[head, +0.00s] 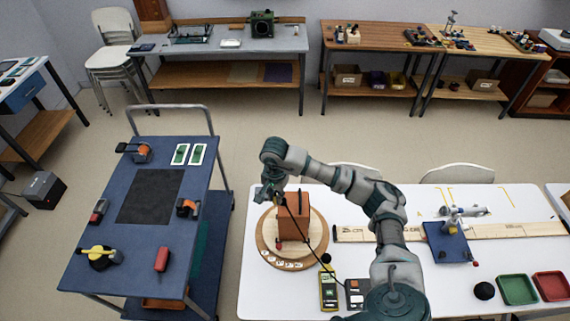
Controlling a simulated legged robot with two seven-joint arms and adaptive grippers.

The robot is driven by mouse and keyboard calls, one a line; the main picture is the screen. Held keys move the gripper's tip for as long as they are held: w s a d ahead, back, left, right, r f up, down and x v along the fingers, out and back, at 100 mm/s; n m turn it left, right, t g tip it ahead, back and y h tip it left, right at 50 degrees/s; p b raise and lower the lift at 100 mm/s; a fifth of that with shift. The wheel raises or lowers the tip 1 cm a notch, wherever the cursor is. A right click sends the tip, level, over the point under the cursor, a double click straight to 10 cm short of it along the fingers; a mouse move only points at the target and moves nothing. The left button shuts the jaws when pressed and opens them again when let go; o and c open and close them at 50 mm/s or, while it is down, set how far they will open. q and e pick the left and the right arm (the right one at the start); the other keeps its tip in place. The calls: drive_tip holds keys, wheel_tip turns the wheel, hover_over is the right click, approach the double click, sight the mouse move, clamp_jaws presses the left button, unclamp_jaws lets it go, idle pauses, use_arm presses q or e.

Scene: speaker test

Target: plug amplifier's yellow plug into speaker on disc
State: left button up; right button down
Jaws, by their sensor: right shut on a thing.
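The speaker (294,217), an orange-brown box, stands upright on a round wooden disc (316,250) at the left of the white table. My right gripper (268,195) is at the speaker's upper left side, shut on the end of a thin black cable. The plug there is mostly hidden, so I cannot tell its colour or whether it touches the speaker. The cable runs past the speaker down to a dark box (357,294), apparently the amplifier, partly behind my arm. My left gripper is not in view.
A small red knob-like thing (280,245) is at the disc's front. A yellow handheld device (328,288) lies beside the amplifier. A blue stand (446,243), green tray (517,289) and red tray (551,286) are at right. A blue cart (130,235) stands left, across a gap.

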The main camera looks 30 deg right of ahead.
use_arm(q)
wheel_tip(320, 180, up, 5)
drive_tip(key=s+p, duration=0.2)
drive_tip(key=p, duration=0.2)
use_arm(e)
drive_tip(key=d+m, duration=0.1)
drive_tip(key=m, duration=0.1)
drive_tip(key=d+r+m+b, duration=0.1)
drive_tip(key=m, duration=0.1)
drive_tip(key=d+r+m, duration=0.1)
drive_tip(key=d+m, duration=0.1)
drive_tip(key=m, duration=0.1)
drive_tip(key=shift+w+b, duration=0.3)
drive_tip(key=shift+w, duration=0.1)
drive_tip(key=shift+f, duration=0.35)
drive_tip(key=shift+a+f+b, duration=0.25)
drive_tip(key=shift+f+b, duration=0.3)
drive_tip(key=shift+b, duration=0.05)
drive_tip(key=shift+a+f, duration=0.2)
drive_tip(key=shift+a+f+b, duration=0.15)
drive_tip(key=shift+a+b, duration=0.05)
drive_tip(key=shift+b, duration=0.2)
drive_tip(key=shift+d, duration=0.3)
drive_tip(key=shift+d+f, duration=0.1)
drive_tip(key=shift+d, duration=0.1)
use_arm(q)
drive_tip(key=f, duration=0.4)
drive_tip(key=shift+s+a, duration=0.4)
use_arm(e)
drive_tip(key=shift+a, duration=0.15)
